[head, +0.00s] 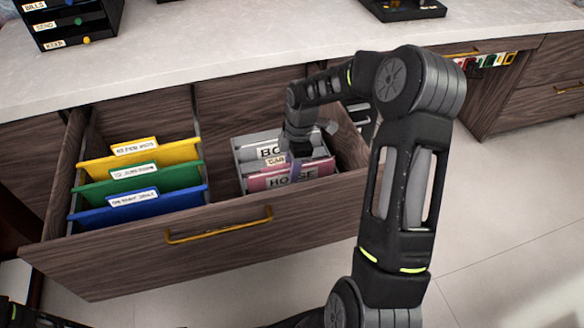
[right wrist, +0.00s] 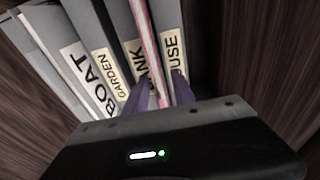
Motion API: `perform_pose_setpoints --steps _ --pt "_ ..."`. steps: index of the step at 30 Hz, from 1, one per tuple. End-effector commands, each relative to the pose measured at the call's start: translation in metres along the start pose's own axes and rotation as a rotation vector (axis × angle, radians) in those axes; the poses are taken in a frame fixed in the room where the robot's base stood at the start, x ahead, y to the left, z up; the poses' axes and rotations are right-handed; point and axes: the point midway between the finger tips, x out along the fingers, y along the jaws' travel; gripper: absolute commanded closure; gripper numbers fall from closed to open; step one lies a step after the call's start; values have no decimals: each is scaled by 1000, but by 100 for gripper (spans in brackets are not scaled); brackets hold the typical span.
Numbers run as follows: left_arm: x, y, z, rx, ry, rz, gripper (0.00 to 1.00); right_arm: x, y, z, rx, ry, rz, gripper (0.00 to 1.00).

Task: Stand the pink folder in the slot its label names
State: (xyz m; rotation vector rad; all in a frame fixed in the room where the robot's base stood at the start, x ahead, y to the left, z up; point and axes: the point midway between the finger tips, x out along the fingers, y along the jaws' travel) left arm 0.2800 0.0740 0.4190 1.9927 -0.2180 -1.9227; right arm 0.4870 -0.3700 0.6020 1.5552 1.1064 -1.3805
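The pink folder (right wrist: 149,45) stands upright in a grey rack of labelled slots (right wrist: 45,30) in the open drawer. In the right wrist view its thin edge lies between the BANK label (right wrist: 138,62) and the HOUSE label (right wrist: 172,55). In the head view the folder (head: 257,183) shows just behind the HOUSE label. My right gripper (right wrist: 163,95) reaches down into the rack, one finger on each side of the folder. The fingers stand apart, with a gap beside the folder. The right gripper (head: 296,168) partly covers the rack in the head view.
BOAT (right wrist: 90,80) and GARDEN (right wrist: 115,75) labels mark other slots. Yellow (head: 160,155), green (head: 185,176) and blue (head: 175,202) folders stand at the drawer's left. The drawer front (head: 130,262) has a brass handle. The drawer's middle is clear.

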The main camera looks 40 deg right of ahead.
Motion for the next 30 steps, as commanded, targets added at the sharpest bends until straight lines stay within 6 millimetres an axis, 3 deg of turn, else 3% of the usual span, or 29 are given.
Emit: perform_pose_setpoints --steps 18,30 --pt "-17 6 0 0 0 0 80 -108 1 0 -1 0 4 69" --pt "-17 7 0 0 0 0 80 -119 0 0 0 0 1 69"
